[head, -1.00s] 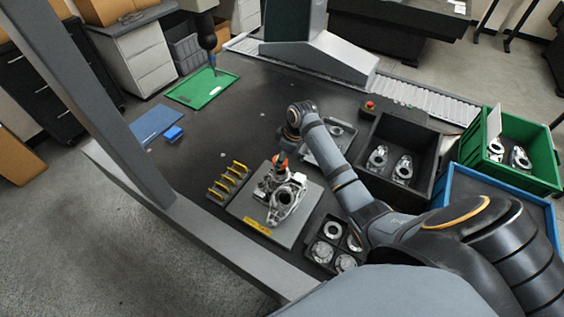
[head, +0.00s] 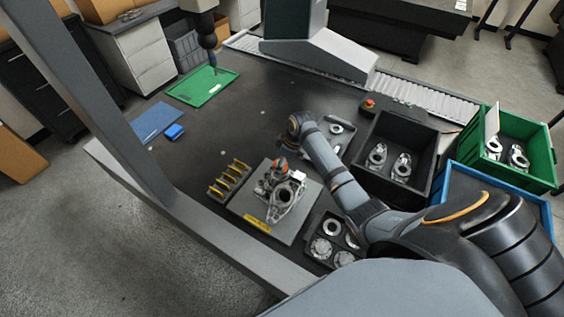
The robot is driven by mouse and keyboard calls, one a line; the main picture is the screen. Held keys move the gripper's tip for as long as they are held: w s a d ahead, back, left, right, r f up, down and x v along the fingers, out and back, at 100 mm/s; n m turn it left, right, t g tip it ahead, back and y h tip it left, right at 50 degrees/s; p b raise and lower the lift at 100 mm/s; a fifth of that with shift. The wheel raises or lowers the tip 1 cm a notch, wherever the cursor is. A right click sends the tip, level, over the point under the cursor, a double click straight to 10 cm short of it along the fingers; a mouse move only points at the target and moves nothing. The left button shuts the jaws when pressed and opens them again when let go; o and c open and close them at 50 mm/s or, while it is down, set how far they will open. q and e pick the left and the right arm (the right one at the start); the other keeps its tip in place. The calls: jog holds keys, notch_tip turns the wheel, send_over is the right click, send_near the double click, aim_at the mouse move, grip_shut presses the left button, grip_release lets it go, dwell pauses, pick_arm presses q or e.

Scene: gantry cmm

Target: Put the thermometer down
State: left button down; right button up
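A metal casting (head: 284,203) sits on a grey plate (head: 250,212) with a yellow label. My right arm reaches in from the lower right, and its wrist is above and behind the casting. My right gripper (head: 281,156) points down there, mostly hidden by its wrist and small in view. A small orange-and-dark item (head: 280,164) shows at the casting's far end, by the gripper. I cannot tell whether it is the thermometer or whether the gripper holds it. A small white block (head: 299,175) shows at the casting's right side. My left gripper is not in view.
A rack with yellow pieces (head: 231,177) stands left of the plate. A black tray of round parts (head: 316,228) is at its right. A black bin (head: 415,135) and green bin (head: 535,142) stand right. The table's left middle is mostly clear.

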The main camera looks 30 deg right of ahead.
jog(key=b+v, duration=0.1)
jog(key=v, duration=1.1)
jog(key=shift+b, duration=0.35)
jog(key=shift+r, duration=0.1)
